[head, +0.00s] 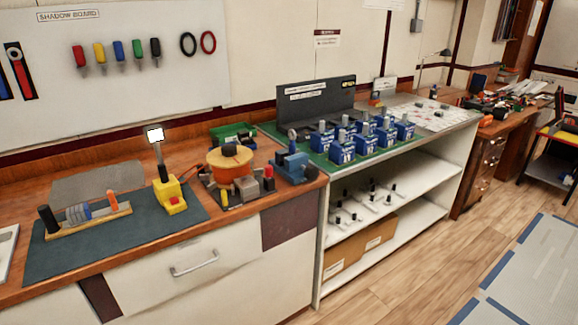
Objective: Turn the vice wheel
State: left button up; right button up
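A small blue vice (290,162) stands at the right end of the wooden bench, beside the green mat. A dark grey part shows on its right side, and a grey upright piece with a rounded top stands by it. I cannot make out clearly which part is its wheel. An orange round drum (231,168) with a dark knob (230,150) on top sits just left of the vice on a dark base. Neither of my grippers is in view.
A yellow lamp base (170,193) and a wooden rack (87,218) stand on the dark mat (130,236). Several blue breaker blocks (342,150) stand on the green mat. A shelf (385,234) lies below them. Open wooden floor (410,285) is at the right front.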

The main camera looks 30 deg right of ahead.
aim_at(312, 172)
jog(key=z, duration=1.25)
